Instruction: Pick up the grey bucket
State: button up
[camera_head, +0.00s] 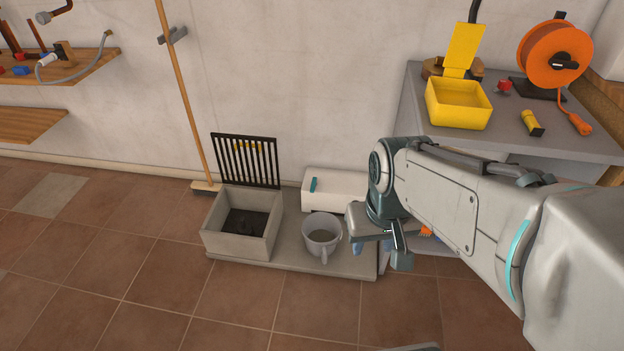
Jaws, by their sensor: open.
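The grey bucket (321,239) stands upright on a low grey platform (290,259) on the floor. Its open top faces up, and a handle shows on its front side. My gripper (378,247) is open and empty, just right of the bucket and apart from it in the picture. My arm reaches in from the right and hides the right part of the platform.
A grey box with a raised black grate (241,233) stands left of the bucket. A white box (331,190) is behind it. A grey table (493,145) with a yellow box and an orange cable reel is at right. The tiled floor in front is clear.

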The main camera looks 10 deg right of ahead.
aim_at(321, 231)
jog(key=k, duration=0.65)
jog(key=z, duration=0.55)
jog(key=i, duration=1.75)
jog(key=u, duration=0.7)
